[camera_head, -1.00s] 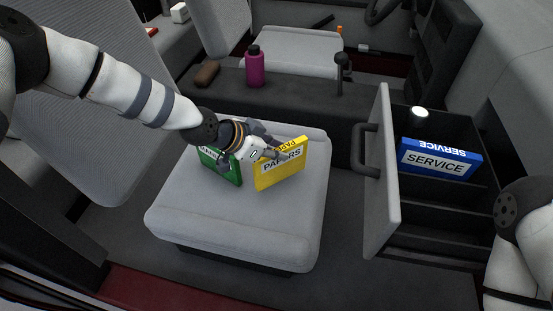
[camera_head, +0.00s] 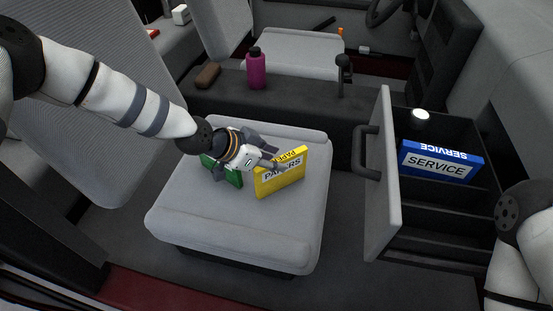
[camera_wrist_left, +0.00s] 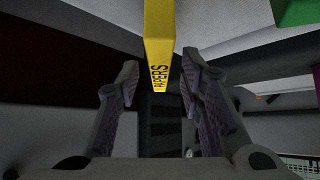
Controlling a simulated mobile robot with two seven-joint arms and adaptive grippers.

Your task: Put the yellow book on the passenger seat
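The yellow book (camera_head: 280,181), labelled PAPERS, stands upright on the front passenger seat (camera_head: 235,225). My left gripper (camera_head: 275,164) is at the book's left upper side. In the left wrist view, the gripper's two fingers (camera_wrist_left: 160,72) are spread apart. The yellow book (camera_wrist_left: 160,35) shows beyond and between their tips, with gaps to both sides. A green book (camera_head: 232,180) stands on the seat left of the yellow one, partly hidden by my left gripper. My right arm shows at the lower right edge; its gripper is out of view.
An open drawer (camera_head: 378,215) at the right holds a blue SERVICE book (camera_head: 440,163) among dividers. A purple bottle (camera_head: 256,70), a brown item (camera_head: 208,76) and a gear lever (camera_head: 343,72) are on the console behind. The front of the seat is clear.

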